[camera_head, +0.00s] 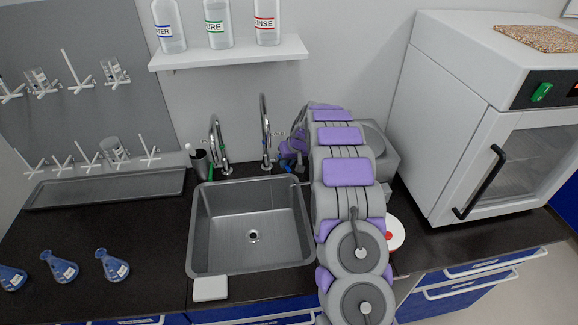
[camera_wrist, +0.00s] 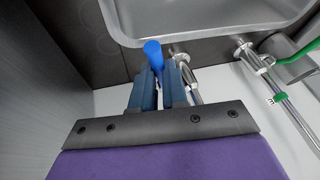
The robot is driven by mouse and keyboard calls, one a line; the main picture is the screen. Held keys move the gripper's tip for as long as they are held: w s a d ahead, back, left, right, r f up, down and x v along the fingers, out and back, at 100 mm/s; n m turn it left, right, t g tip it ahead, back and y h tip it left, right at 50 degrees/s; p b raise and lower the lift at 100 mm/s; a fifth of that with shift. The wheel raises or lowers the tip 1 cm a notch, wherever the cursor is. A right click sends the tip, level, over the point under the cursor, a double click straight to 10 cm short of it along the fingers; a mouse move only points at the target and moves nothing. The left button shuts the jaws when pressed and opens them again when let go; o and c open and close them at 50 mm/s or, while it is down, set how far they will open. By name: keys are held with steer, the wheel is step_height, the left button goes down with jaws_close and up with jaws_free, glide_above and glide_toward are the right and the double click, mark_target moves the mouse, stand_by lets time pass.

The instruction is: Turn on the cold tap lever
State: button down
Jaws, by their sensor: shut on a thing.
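The cold tap lever (camera_wrist: 153,54) is a short blue rod in the wrist view, at the top of my gripper's fingers. My gripper (camera_wrist: 163,76) has its two dark blue fingers shut on the lever, whose blue end sticks out past the tips. A chrome tap (camera_wrist: 194,92) is partly hidden behind the right finger. In the head view, the right-hand tap (camera_head: 265,128) rises behind the sink. My arm reaches over to its right and hides the lever and most of the gripper there.
The steel sink (camera_head: 252,238) is empty. Another tap (camera_head: 217,140) stands left of the first; its chrome pipe (camera_wrist: 290,118) has a green band. A bottle shelf (camera_head: 228,52) hangs above. A white oven-like cabinet (camera_head: 450,130) stands right of my arm. Blue flasks (camera_head: 62,268) stand left.

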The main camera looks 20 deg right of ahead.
steer(key=shift+w+d+r+n+g+y+b, duration=0.15)
steer(key=shift+d+n+y+b, duration=0.1)
steer(key=shift+d+n+b, duration=0.25)
steer(key=shift+w+d+n+g+y+b, duration=0.1)
steer(key=shift+d+n+y+b, duration=0.15)
steer(key=shift+d+n, duration=0.5)
steer(key=shift+w+d+r+n+g+y+b, duration=0.1)
steer(key=shift+w+d+n+g+y+b, duration=0.1)
steer(key=shift+d+n+b, duration=0.4)
steer(key=shift+s+a, duration=0.1)
steer(key=shift+a, duration=0.05)
steer(key=c, duration=1.1)
jaws_free()
steer(key=shift+f, duration=0.2)
steer(key=shift+c, duration=0.2)
steer(key=shift+s+r, duration=0.1)
steer(key=p+v, duration=0.3)
steer(key=v, duration=1.4)
steer(key=shift+p, duration=0.3)
